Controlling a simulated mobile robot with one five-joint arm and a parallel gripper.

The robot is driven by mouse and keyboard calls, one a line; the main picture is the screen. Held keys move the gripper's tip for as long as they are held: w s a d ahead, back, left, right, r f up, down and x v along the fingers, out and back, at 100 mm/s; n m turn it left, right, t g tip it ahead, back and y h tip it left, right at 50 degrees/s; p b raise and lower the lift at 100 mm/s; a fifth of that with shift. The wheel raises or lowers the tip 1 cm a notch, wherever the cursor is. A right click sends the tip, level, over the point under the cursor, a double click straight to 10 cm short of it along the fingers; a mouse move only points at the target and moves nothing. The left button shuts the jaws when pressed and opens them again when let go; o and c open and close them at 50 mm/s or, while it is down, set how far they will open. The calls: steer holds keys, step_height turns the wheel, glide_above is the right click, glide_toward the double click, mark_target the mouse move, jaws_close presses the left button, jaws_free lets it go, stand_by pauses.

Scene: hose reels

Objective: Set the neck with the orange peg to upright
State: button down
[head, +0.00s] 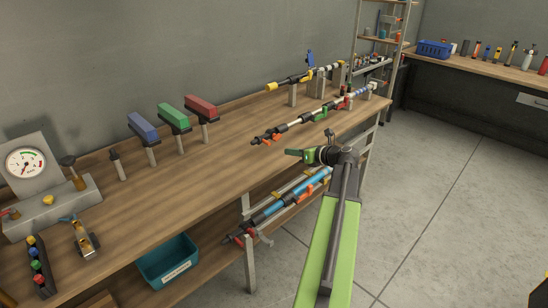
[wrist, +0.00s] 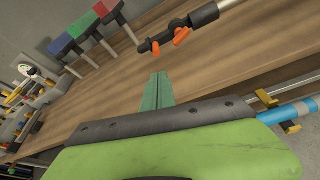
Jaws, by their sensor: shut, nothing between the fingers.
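A long pipe assembly lies along the bench in the head view. At its left end is a dark neck (head: 258,141) with an orange peg (head: 275,138). In the wrist view the dark neck (wrist: 152,46) is at the upper middle, and the orange peg (wrist: 182,37) sticks out to the side, not clearly upright. My gripper (head: 288,152) is shut and empty, just in front of the neck and apart from it. Its green fingers also show in the wrist view (wrist: 158,76), pointing toward the neck.
Blue (head: 142,126), green (head: 174,117) and red (head: 202,106) blocks stand on posts behind. A yellow-ended pipe (head: 285,82) lies farther back. A gauge (head: 27,163) stands at left. Blue pipes (head: 285,205) and a teal bin (head: 168,262) are below. Bare wood (head: 190,180) lies left of my gripper.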

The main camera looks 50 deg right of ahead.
steer(key=b+x, duration=0.3)
steer(key=x, duration=0.6)
steer(key=shift+w+f, duration=0.1)
steer(key=shift+f, duration=0.05)
steer(key=shift+w+a, duration=0.15)
steer(key=shift+w, duration=0.2)
